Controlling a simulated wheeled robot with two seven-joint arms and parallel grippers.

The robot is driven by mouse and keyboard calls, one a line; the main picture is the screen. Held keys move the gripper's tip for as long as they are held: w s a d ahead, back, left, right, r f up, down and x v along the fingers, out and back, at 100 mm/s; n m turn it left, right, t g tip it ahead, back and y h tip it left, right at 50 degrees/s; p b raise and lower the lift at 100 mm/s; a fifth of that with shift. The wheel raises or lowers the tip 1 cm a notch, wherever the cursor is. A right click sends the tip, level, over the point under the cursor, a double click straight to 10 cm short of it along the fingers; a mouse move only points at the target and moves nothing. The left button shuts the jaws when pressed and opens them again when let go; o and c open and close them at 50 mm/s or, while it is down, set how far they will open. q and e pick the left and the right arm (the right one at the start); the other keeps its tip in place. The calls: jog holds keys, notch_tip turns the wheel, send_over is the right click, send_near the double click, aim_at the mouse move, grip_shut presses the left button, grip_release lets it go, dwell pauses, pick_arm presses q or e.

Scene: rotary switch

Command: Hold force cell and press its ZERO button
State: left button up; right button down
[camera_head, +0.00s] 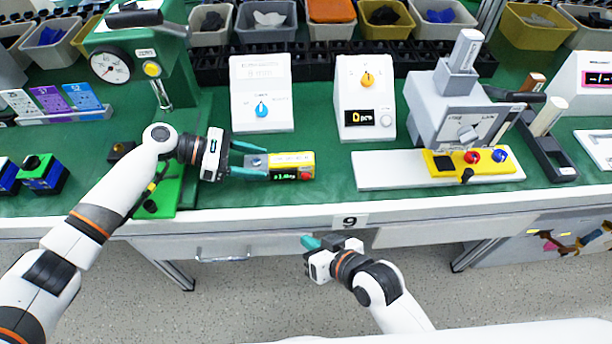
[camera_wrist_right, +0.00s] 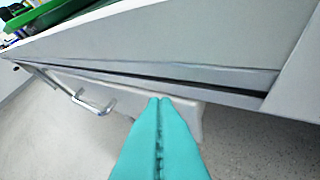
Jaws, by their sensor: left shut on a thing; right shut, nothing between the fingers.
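I cannot tell whether the cell touches the bench. My right gripper (camera_head: 311,243) is shut and empty, in front of the bench and below its edge. Its closed teal fingers fill the lower middle of the right wrist view (camera_wrist_right: 160,105).
Behind the cell stand a white box with a blue knob (camera_head: 262,93) and one with an orange knob (camera_head: 364,97). A grey press-like device (camera_head: 455,100) stands right, a green gauge stand (camera_head: 140,60) left. The bench edge (camera_head: 290,222) lies between my right gripper and the cell.

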aim_at(306, 177)
notch_tip(306, 177, up, 8)
jog(key=n+t, duration=0.1)
jog(key=shift+s+d+f, duration=0.15)
jog(key=shift+s+d, duration=0.25)
jog(key=shift+d, duration=0.05)
jog(key=shift+w, duration=0.1)
jog(key=shift+w, duration=4.3)
jog(key=shift+w, duration=0.1)
jog(key=shift+w, duration=0.35)
jog(key=shift+w, duration=0.45)
jog(key=shift+s, duration=0.9)
